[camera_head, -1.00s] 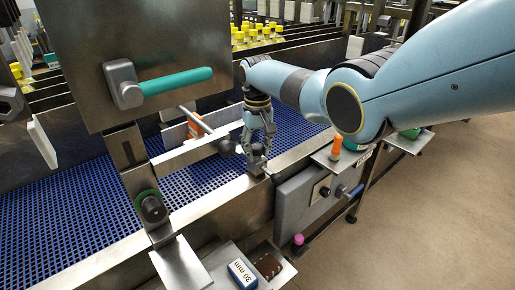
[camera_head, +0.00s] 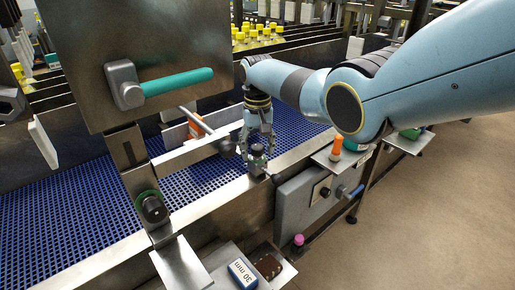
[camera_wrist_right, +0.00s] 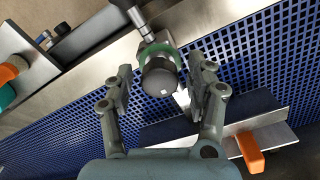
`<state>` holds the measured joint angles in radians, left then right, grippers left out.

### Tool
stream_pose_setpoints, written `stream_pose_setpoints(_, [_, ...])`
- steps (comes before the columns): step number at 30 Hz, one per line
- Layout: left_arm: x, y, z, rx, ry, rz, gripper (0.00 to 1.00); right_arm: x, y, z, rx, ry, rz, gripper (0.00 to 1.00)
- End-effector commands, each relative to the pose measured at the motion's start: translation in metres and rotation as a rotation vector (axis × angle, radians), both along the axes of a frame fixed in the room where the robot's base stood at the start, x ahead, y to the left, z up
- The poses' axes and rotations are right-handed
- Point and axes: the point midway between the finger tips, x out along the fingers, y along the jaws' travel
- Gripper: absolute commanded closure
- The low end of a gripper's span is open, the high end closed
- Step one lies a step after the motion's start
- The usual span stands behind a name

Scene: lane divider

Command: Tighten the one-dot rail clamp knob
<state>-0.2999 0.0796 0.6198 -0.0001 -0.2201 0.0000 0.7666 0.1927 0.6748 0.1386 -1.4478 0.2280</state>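The rail clamp knob (camera_wrist_right: 160,78) is a dark round cap with one small white mark on its face and a green collar behind it. It sits between the fingers of my right gripper (camera_wrist_right: 158,84), which is open, with a gap visible on each side of the knob. In the head view the right gripper (camera_head: 257,146) reaches down over this knob (camera_head: 257,162) at the conveyor's near rail. A second clamp knob (camera_head: 152,207), dark with a green collar, is on the nearer bracket at left. My left gripper is not in view.
A steel panel with a teal handle (camera_head: 176,87) stands at upper left. The blue conveyor belt (camera_head: 75,215) runs beside the rail (camera_head: 215,200). An orange piece (camera_wrist_right: 250,152) lies near the divider. A 30 mm block (camera_head: 242,273) rests on a lower shelf.

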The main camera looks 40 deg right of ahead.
Motion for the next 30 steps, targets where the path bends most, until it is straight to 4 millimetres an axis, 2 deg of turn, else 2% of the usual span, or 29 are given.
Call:
stream_pose_setpoints(7, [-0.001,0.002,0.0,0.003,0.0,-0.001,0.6,-0.001,0.001,-0.001,0.001,0.003,0.001,0.41])
stream_pose_setpoints(11, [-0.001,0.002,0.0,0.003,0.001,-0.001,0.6,0.0,0.0,0.006,0.0,0.001,0.001,0.41])
stream_pose_setpoints(14, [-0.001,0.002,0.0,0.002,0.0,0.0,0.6,-0.001,0.0,0.02,0.0,0.0,0.002,0.41])
stream_pose_setpoints(24, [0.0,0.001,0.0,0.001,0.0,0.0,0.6,0.0,0.0,0.094,0.0,-0.001,0.0,0.41])
stream_pose_setpoints(30, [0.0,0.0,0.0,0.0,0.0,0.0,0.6,0.0,0.0,0.116,0.0,0.001,0.001,0.41])
